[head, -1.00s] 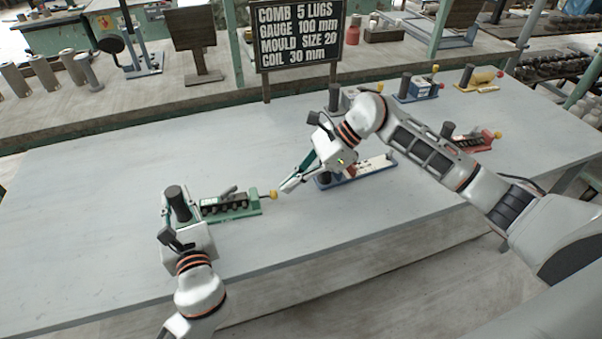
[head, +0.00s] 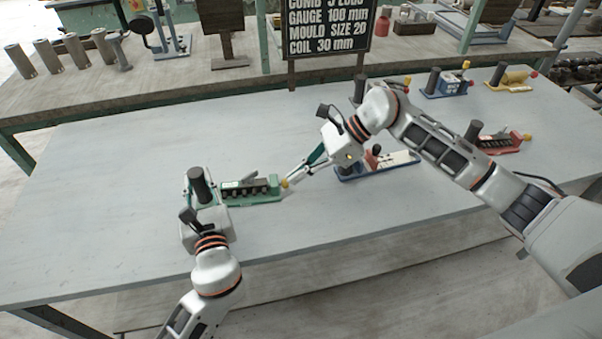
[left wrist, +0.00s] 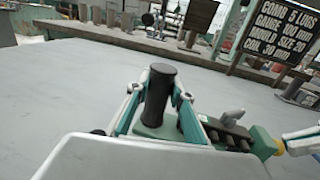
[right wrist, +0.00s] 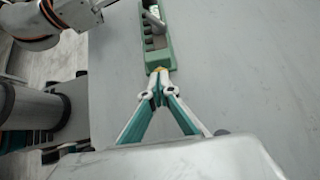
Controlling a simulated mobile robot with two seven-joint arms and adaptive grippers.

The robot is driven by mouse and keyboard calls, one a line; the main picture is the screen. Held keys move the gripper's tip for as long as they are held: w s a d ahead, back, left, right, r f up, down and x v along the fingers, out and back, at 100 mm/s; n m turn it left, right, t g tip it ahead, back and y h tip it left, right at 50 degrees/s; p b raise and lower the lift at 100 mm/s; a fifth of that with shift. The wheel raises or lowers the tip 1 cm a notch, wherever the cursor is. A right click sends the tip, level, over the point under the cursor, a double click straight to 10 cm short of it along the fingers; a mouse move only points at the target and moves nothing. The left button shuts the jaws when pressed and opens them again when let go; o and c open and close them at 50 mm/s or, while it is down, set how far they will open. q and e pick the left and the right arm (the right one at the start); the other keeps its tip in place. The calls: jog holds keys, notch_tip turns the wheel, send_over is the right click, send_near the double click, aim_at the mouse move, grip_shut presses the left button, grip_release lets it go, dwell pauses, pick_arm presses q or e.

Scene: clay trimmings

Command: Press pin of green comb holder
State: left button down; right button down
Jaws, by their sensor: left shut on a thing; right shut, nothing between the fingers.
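The green comb holder (head: 252,197) lies on the table with a row of black lugs and a grey lever. Its dark upright post (left wrist: 157,92) stands at its left end. My left gripper (left wrist: 158,96) is shut on this post, one finger on each side. The yellow-tipped pin (head: 285,183) sticks out at the holder's right end. My right gripper (head: 290,181) is shut and empty, its tips right at the pin's end. In the right wrist view the tips (right wrist: 159,91) largely cover the pin (right wrist: 158,70), and I cannot tell whether they press it.
A red holder (head: 500,144), another blue one (head: 447,84) and a yellow one (head: 510,79) stand further right. A black sign (head: 328,32) stands at the back. The table's left and front are clear.

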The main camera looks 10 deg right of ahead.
pick_arm(q)
jog(key=shift+s+f, duration=0.1)
jog(key=shift+f, duration=0.35)
pick_arm(e)
jog(key=v, duration=1)
pick_arm(q)
jog(key=c, duration=1.7)
grip_release()
jog(key=shift+r, duration=0.2)
jog(key=shift+r, duration=0.1)
